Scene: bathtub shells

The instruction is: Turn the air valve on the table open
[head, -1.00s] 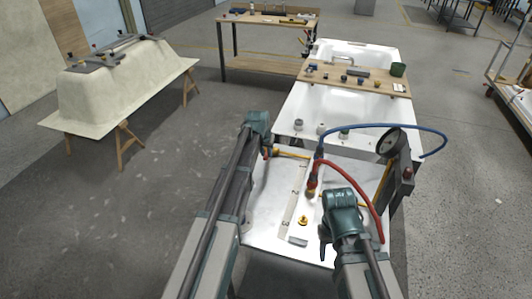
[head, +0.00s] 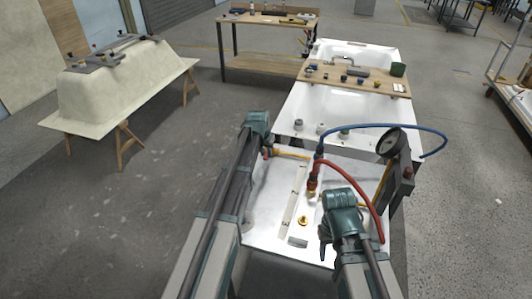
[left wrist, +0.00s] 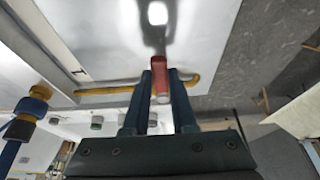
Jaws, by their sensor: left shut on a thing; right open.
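The air valve's red handle (left wrist: 161,62) shows in the left wrist view between the two dark fingers of my left gripper (left wrist: 160,84), which is shut on it. In the head view my left gripper (head: 266,147) is at the white table's (head: 262,205) far left corner, and only a bit of red shows there. The valve body is mostly hidden. A yellow hose (head: 292,155) runs right from that spot. My right gripper (head: 325,243) is open over the table's near right part, with its fingers partly hidden by the arm.
A red hose (head: 366,190) and a blue hose (head: 385,127) arch over the table beside a round gauge (head: 391,142). A brass fitting (head: 303,221) and a grey block (head: 298,242) lie on the table. A white bathtub (head: 300,110) stands behind.

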